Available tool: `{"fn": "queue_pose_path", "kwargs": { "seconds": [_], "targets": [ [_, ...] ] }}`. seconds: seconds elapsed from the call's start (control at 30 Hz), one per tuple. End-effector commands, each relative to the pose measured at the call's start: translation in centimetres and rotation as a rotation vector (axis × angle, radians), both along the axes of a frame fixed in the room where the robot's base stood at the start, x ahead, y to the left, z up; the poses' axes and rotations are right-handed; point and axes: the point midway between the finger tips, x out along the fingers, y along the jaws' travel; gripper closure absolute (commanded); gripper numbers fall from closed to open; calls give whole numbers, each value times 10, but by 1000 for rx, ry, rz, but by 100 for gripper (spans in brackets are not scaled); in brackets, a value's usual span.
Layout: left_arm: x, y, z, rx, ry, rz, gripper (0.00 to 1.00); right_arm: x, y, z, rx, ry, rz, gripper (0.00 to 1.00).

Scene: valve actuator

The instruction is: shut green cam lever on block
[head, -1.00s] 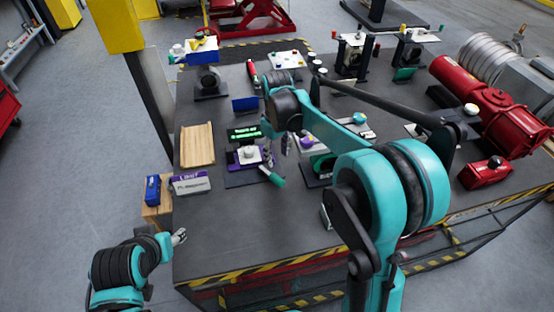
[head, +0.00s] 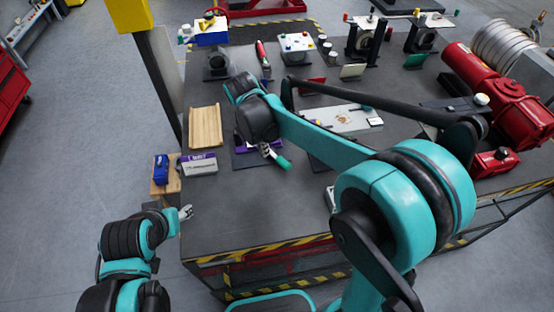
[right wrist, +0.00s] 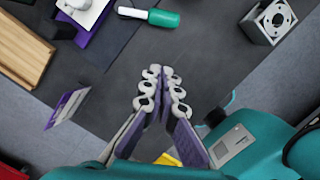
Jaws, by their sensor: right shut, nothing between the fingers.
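The green cam lever (head: 284,161) sticks out toward the lower right from the block on the table. In the right wrist view the lever (right wrist: 163,18) is at the top edge, its pale end toward the block (right wrist: 86,12) with a white top and purple base. My right gripper (right wrist: 161,78) is shut and empty, its fingertips apart from the lever and below it in that picture. In the head view my right forearm hides most of the block and most of that gripper. My left gripper (head: 186,212) is small at the table's left edge; its opening is unclear.
A wooden tray (head: 206,127) lies left of the block. A lettered box (head: 198,165) and a blue item (head: 161,168) stand at the left edge. A square metal part (right wrist: 269,20) is right of the lever. The table front (head: 235,215) is clear.

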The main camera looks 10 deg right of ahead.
Motion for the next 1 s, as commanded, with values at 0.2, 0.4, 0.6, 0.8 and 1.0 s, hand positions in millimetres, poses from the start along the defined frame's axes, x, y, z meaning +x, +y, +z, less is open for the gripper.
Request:
{"fn": "queue_pose_path", "kwargs": {
  "seconds": [0.2, 0.4, 0.6, 0.8, 1.0],
  "targets": [
    [0, 0, -6, 0, 0, 0, 52, 1, -2, -18, -7, 4, 36, 100],
    [0, 0, -18, 0, 0, 0, 52, 5, -9, -60, -6, 3, 34, 100],
    [0, 0, -29, 0, 0, 0, 52, 10, -16, -100, -5, 3, 33, 100],
    [0, 0, -34, 0, 0, 0, 52, 23, -39, -112, -6, 2, 31, 100],
    [0, 0, -36, 0, 0, 0, 52, 27, -47, -115, -6, 3, 34, 100]
  ]
}}
